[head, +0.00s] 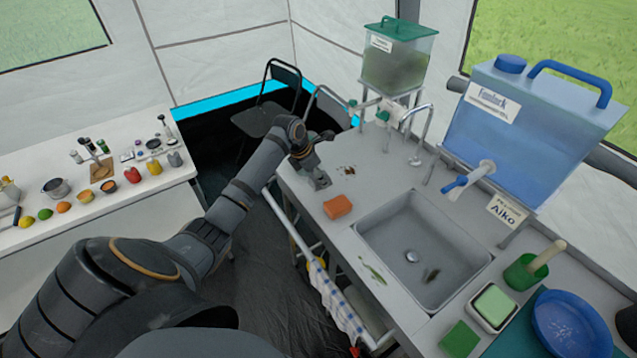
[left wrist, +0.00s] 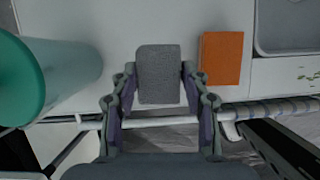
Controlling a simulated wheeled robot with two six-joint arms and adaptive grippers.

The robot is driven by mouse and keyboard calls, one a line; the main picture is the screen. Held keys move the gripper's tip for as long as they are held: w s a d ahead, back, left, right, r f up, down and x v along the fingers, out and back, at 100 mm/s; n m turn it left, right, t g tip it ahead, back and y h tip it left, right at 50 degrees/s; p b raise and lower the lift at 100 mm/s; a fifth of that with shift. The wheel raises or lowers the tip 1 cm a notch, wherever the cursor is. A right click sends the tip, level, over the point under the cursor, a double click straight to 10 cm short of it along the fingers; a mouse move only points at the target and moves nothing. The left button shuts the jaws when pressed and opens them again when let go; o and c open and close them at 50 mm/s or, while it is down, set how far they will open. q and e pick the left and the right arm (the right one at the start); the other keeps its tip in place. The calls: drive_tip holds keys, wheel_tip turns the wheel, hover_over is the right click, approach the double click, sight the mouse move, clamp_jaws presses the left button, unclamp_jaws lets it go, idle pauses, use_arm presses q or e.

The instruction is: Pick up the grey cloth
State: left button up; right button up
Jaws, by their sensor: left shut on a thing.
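The grey cloth (left wrist: 158,75) shows in the left wrist view as a small grey rectangle between the fingers of my left gripper (left wrist: 157,80). The fingers are shut on its two sides. In the head view my left gripper (head: 318,178) points down at the far left corner of the grey counter, and the cloth is hard to tell apart from it. I cannot tell whether the cloth still touches the counter. My right gripper is in neither view.
An orange block (head: 338,207) lies just beside the gripper, left of the sink (head: 415,245). A green-lidded tank (head: 398,58) and taps stand behind. A large blue tank (head: 530,120) stands at right. A teal-rimmed cylinder (left wrist: 50,80) is close at left in the wrist view.

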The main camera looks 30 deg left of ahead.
use_arm(q)
drive_tip(key=s+d+r+p, duration=0.4)
drive_tip(key=s+d+r, duration=0.3)
drive_tip(key=s, duration=0.3)
drive_tip(key=shift+s+r, duration=0.25)
drive_tip(key=shift+r, duration=0.45)
drive_tip(key=o, duration=0.3)
drive_tip(key=c, duration=0.4)
drive_tip(key=shift+f, duration=0.1)
